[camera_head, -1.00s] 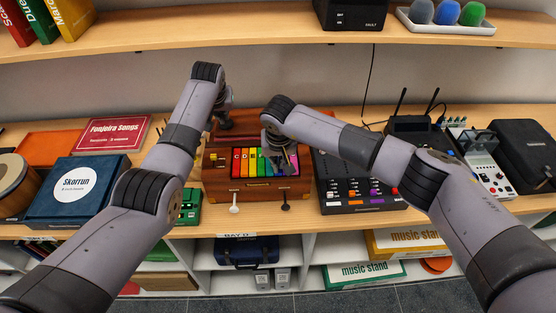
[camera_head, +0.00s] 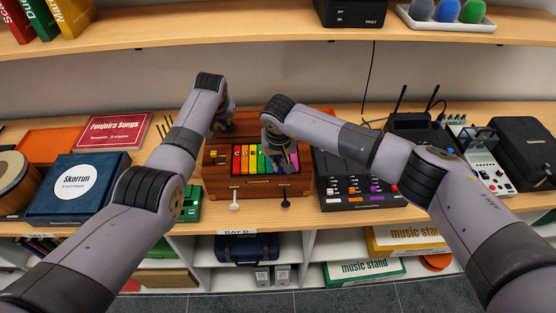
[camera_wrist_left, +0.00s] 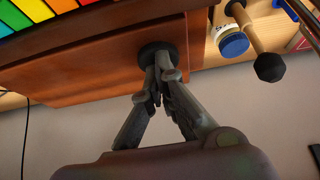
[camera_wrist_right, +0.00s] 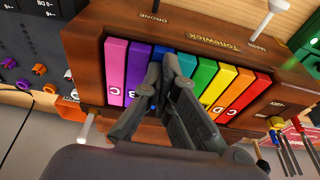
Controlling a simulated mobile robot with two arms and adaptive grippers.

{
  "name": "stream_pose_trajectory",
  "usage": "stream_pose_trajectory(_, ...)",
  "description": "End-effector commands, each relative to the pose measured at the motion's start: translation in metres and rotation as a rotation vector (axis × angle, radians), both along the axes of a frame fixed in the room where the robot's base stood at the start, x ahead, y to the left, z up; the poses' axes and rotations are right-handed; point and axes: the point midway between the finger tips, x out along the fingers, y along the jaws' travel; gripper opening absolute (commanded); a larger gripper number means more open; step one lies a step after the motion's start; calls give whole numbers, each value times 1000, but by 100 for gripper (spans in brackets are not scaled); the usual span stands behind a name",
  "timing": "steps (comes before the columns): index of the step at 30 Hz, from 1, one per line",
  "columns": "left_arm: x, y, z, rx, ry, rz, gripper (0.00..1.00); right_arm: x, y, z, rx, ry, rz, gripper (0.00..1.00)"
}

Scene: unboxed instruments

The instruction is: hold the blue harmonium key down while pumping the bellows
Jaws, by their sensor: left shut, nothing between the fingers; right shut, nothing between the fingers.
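The brown wooden harmonium (camera_head: 222,183) stands on the table with a row of rainbow keys. In the right wrist view, the blue key (camera_wrist_right: 154,104) lies between the purple and green keys, mostly hidden by my right gripper (camera_wrist_right: 162,62). That gripper is shut with its tips at the blue key; how far the key is pressed cannot be told. My left gripper (camera_wrist_left: 158,70) is shut and empty behind the harmonium, its tips at a dark round knob (camera_wrist_left: 155,50) on the wooden back panel (camera_wrist_left: 100,65). Whether they touch is unclear.
A black mixer (camera_head: 350,190) stands close right of the harmonium, and a small green device (camera_head: 190,205) close left. A blue box (camera_head: 75,190) and red songbook (camera_head: 115,130) lie further left. A shelf (camera_head: 250,27) runs above.

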Motion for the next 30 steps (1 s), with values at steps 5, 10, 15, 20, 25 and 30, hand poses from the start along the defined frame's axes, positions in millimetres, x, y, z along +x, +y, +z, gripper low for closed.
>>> stream_pose_trajectory(5, -2, 0, -6, 0, 7, 0, 0, 0, 0, -1, 0, 1, 0, 0)
stream_pose_trajectory(10, -2, 0, -6, 0, 8, 0, 0, 0, 0, -1, 0, 0, 0, 0)
stream_pose_trajectory(15, -2, 0, 5, -1, 5, 0, 0, 0, 0, -1, 0, 0, 0, 0)
stream_pose_trajectory(20, -1, 0, 23, -1, 5, 0, 0, 0, 0, -1, 0, 0, 0, 0)
stream_pose_trajectory(25, -2, 0, 18, 0, 6, 0, 0, 0, 0, -1, 0, 0, 0, 0)
stream_pose_trajectory(30, -2, 0, 1, 0, 8, 0, 0, 0, 0, -1, -1, 0, 0, 0)
